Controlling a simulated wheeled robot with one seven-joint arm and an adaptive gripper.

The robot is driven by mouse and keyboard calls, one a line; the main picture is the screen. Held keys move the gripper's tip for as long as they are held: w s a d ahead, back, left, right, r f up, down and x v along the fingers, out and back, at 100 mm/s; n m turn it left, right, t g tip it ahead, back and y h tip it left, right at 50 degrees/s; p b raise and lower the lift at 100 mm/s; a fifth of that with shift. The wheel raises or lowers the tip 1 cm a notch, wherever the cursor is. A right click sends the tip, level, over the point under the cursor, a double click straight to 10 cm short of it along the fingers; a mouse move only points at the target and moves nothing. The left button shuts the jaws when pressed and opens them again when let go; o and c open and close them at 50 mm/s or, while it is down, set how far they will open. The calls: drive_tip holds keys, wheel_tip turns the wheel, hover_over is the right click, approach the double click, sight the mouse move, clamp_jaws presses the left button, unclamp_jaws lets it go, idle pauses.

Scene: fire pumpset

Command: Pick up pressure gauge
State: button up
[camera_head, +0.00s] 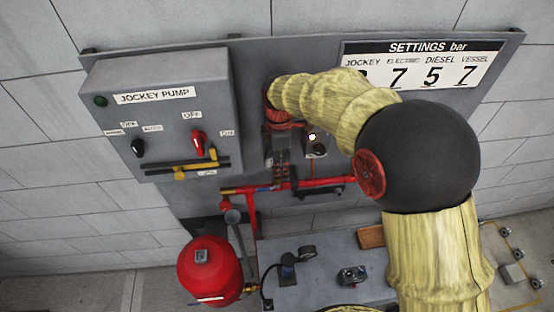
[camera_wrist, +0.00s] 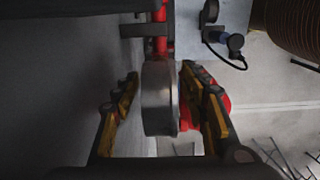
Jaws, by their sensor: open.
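My gripper (camera_wrist: 165,95) is open, with its dark and yellow fingers to either side of a grey, round-edged thing, seen nearly edge-on, that looks like the pressure gauge (camera_wrist: 157,98). A gap shows on its left; the right finger is close, and I cannot tell if it touches. Its dial face is not visible. In the head view my gripper (camera_head: 279,178) points down in front of the wall panel, just above the red pipe (camera_head: 320,183). A small grey round part (camera_head: 232,215) shows at the pipe's left end; I cannot tell whether it is the same gauge.
The jockey pump box (camera_head: 160,115) is left of my gripper. A red vessel (camera_head: 209,270) stands below left and also shows behind the right finger in the wrist view (camera_wrist: 222,103). A grey surface (camera_head: 325,290) holds a blue-black device (camera_head: 288,268) with a small dial.

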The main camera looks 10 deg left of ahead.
drive_tip(key=shift+c, duration=0.9)
clamp_jaws()
